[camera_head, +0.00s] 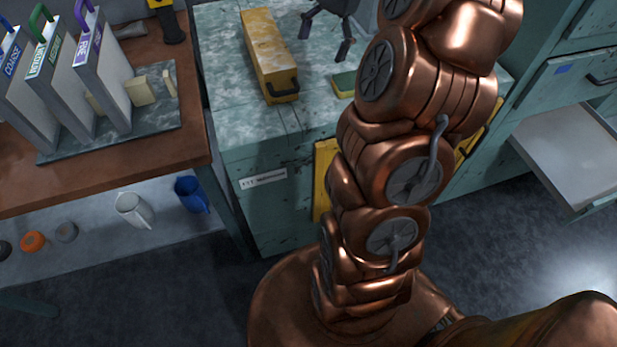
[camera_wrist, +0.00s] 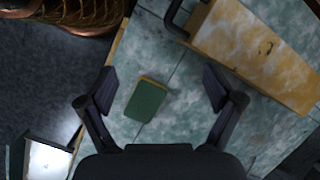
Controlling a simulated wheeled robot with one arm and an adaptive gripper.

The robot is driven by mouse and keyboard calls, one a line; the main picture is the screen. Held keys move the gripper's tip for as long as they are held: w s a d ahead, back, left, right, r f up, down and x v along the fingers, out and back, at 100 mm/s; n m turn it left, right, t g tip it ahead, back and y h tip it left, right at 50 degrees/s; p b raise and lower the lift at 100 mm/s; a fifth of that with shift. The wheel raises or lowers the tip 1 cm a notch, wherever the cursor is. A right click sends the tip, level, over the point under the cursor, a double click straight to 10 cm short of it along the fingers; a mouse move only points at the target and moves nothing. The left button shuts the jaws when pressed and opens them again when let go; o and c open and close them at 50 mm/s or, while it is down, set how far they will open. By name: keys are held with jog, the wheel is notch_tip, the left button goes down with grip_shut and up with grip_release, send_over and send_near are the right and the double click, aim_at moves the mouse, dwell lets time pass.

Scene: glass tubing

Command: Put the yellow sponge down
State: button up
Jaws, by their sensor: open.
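The sponge (camera_head: 344,83) has a dark green top face and a yellow side. It lies flat on the teal, worn cabinet top, right of the yellow box. In the wrist view the sponge (camera_wrist: 146,100) is between and beyond the fingers, green face toward the camera. My gripper (camera_wrist: 158,92) is open, with a gap on both sides of the sponge and nothing held. In the head view my gripper (camera_head: 327,48) shows dark fingers above the cabinet top, up and left of the sponge. My arm hides part of the cabinet top to the right.
A long yellow box with a black handle (camera_head: 268,52) lies left of the sponge on the cabinet top (camera_head: 228,75). A brown bench (camera_head: 190,130) with upright labelled boards stands at left, with mugs on its lower shelf. An open drawer (camera_head: 570,150) juts out at right.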

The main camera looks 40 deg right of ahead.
jog(key=s+a+f+n+g+h, duration=0.1)
jog(key=s+a+n, duration=0.35)
jog(key=a, duration=0.45)
jog(key=s+a+n+g+h, duration=0.1)
jog(key=s+a+n, duration=0.35)
jog(key=a, duration=0.45)
jog(key=s+a+f+n+h, duration=0.1)
jog(key=s+a+f+n, duration=0.1)
jog(key=s, duration=0.5)
jog(key=s+a+f+n+h, duration=0.1)
jog(key=s+f+n, duration=0.3)
jog(key=s, duration=0.4)
jog(key=shift+s+a+f+n, duration=0.15)
jog(key=shift+a+f+n, duration=0.2)
jog(key=shift+a, duration=0.35)
notch_tip(320, 180, up, 5)
jog(key=p, duration=0.5)
jog(key=shift+r, duration=0.1)
